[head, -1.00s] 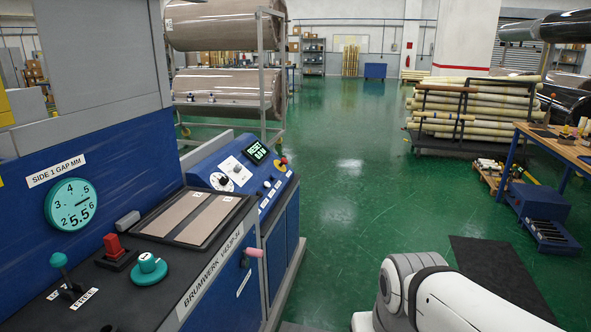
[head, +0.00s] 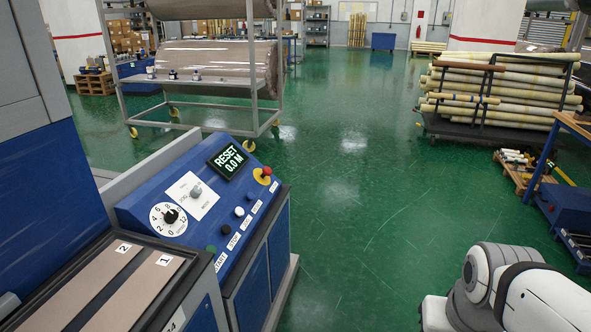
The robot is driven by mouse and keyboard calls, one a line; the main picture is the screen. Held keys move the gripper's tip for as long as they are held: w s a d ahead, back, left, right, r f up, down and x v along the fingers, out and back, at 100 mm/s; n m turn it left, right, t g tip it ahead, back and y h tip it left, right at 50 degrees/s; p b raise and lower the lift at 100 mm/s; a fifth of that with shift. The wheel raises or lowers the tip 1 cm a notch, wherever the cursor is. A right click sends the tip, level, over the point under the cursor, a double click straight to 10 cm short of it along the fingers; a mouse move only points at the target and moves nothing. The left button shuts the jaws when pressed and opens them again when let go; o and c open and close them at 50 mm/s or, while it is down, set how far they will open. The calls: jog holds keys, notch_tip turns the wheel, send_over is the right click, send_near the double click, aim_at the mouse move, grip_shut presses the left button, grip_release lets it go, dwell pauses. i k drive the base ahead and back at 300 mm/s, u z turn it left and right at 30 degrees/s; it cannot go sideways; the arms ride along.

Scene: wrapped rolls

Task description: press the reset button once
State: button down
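A blue sloped control console (head: 142,205) stands at left centre in the head view. Its display (head: 227,160) reads "RESET 0.0 M" in green. A row of small round buttons runs along its right edge: dark green (head: 211,249), black (head: 226,229), white (head: 239,211) and blue (head: 249,196). Small white labels lie beside them. The nearest seems to read START and the one after it STOP; the others are too small to read, so I cannot tell which button is reset. My gripper is out of view; only a white part of my arm shows at lower right.
A red knob on yellow (head: 265,173) sits at the console's upper right. A dial (head: 168,218) and a grey knob (head: 196,191) are left of the buttons. A tray with strips numbered 1 and 2 (head: 135,290) is in front. Green floor (head: 345,240) is clear to the right.

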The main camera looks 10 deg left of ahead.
aim_at(250, 197)
jog(key=u, duration=0.45)
jog(key=i, duration=1)
jog(key=u, duration=0.6)
jog(key=k, duration=0.95)
jog(key=u, duration=0.15)
jog(key=i, duration=0.95)
jog(key=z, duration=0.05)
